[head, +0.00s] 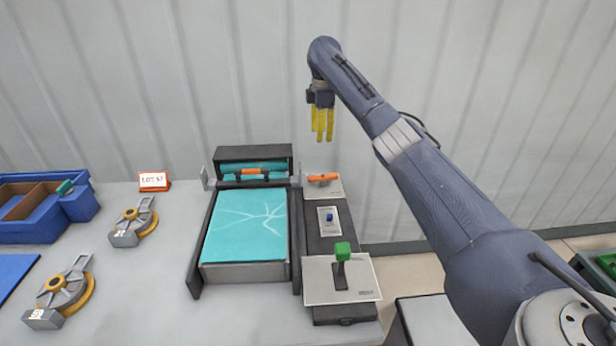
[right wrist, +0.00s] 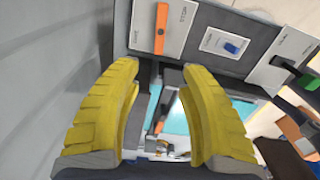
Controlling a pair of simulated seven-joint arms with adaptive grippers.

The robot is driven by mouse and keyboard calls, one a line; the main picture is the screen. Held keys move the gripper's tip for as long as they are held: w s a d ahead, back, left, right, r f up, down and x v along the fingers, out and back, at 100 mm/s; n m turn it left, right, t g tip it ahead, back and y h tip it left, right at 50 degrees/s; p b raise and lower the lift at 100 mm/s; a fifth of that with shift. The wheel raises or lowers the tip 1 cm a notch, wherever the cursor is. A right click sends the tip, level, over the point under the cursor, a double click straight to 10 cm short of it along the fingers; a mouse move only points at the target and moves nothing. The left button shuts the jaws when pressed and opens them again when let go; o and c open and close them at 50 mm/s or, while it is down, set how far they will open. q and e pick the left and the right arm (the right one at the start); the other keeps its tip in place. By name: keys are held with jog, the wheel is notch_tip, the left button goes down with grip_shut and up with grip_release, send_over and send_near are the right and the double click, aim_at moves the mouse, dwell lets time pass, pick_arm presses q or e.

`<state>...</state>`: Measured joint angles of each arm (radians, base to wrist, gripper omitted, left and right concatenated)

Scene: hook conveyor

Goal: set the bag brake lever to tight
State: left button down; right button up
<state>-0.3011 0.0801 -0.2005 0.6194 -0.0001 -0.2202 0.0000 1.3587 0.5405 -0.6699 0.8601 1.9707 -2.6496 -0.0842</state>
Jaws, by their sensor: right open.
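The machine's control strip carries an orange handle (head: 322,177) on a white plate at its far end, a small blue switch (head: 329,216) in the middle and a green-knobbed lever (head: 342,252) at the near end. In the right wrist view the orange handle (right wrist: 161,28), blue switch (right wrist: 231,48) and green lever (right wrist: 305,80) show along the top.
A teal-covered conveyor bed (head: 245,225) lies left of the strip, with teal rolls (head: 252,171) in a dark housing behind it. Two ringed clamps (head: 135,222) (head: 62,291), a blue bin (head: 40,230) and a LOT card (head: 154,181) stand left. A corrugated wall (head: 120,80) closes the back.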

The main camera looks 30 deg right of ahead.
aim_at(320, 177)
notch_tip(320, 177, down, 17)
jog(key=shift+f, duration=0.1)
dwell(0.6)
grip_shut()
dwell(0.4)
